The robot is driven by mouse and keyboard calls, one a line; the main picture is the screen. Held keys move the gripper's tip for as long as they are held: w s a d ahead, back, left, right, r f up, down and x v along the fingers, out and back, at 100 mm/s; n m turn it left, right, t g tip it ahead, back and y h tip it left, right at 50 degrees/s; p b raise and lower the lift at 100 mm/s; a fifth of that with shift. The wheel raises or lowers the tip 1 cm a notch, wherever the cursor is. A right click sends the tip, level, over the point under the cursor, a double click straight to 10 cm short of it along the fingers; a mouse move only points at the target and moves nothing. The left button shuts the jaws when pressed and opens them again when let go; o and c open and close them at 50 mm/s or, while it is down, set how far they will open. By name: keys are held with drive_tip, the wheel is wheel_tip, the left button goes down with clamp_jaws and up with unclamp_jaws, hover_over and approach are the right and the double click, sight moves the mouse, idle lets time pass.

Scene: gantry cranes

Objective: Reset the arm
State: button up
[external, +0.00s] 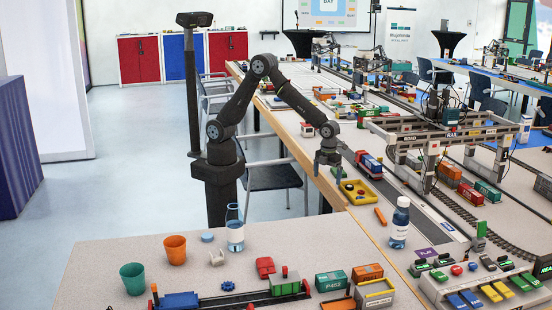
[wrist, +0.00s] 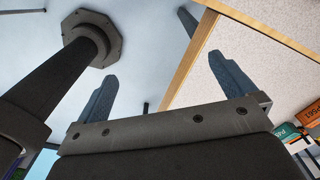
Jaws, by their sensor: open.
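My gripper (external: 328,172) hangs at the end of my bent dark arm in the external view. It points down near the left edge of the long table, just beside the yellow tray (external: 352,198). Its fingers stand apart with nothing between them. I cannot tell its exact height or whether it is over the table. In the wrist view my gripper (wrist: 160,68) also shows two spread, empty fingers, with pale floor and a wooden table edge beyond them.
A red and blue truck (external: 369,163) stands close to the right of my gripper. A gantry crane (external: 437,135) spans the table farther right. A chair (external: 272,178) is behind my arm.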

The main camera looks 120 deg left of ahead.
drive_tip(key=d+n, duration=0.6)
drive_tip(key=d, duration=1.3)
drive_tip(key=shift+s+f, duration=0.2)
drive_tip(key=shift+s, duration=0.15)
